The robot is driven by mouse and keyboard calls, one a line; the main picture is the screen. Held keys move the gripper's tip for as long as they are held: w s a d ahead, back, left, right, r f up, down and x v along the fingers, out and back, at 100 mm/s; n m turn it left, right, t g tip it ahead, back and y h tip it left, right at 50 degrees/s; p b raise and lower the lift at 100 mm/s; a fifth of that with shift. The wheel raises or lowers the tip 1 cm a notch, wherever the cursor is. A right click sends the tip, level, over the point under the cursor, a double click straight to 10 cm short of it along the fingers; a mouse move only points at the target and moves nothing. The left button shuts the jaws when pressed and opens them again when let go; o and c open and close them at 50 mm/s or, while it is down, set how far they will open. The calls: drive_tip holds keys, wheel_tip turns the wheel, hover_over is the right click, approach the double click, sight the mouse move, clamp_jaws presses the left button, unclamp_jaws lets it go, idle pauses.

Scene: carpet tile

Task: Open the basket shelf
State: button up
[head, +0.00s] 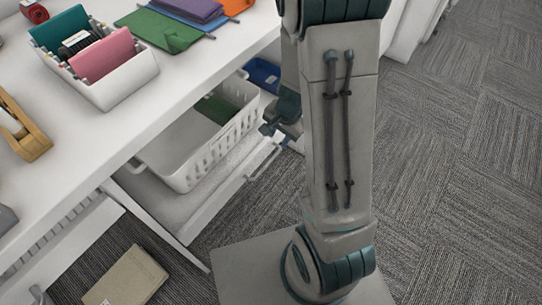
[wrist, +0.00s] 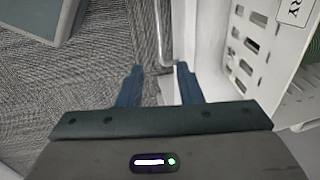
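The basket shelf (head: 222,195) is a white pull-out board under the white desk, standing out from the desk's side. A white slotted basket (head: 184,178) sits on it, with a green item inside. The shelf's bar handle (head: 264,162) runs along its front edge; it also shows in the wrist view (wrist: 158,30). My gripper (head: 272,128) is at the far end of the handle, partly hidden by my arm. In the wrist view its two dark blue fingers (wrist: 160,76) are apart, with the handle's bent end between or just beyond their tips. Contact cannot be told.
The desk (head: 130,115) holds a white bin (head: 125,82) of folders, a tape dispenser (head: 22,128) and coloured folders (head: 165,28). A blue tray (head: 262,73) lies behind the basket. Carpet (head: 465,150) at right is clear.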

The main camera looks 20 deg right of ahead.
sight(271, 159)
drive_tip(key=f+b, duration=0.2)
drive_tip(key=f, duration=0.2)
drive_tip(key=w+a+f+b, duration=0.1)
drive_tip(key=f+b, duration=0.1)
drive_tip(key=f, duration=0.2)
drive_tip(key=w+f+b, duration=0.1)
drive_tip(key=f+b, duration=0.1)
drive_tip(key=f, duration=0.2)
drive_tip(key=shift+a+f+b, duration=0.25)
drive_tip(key=shift+f+b, duration=0.15)
drive_tip(key=shift+s, duration=0.1)
clamp_jaws()
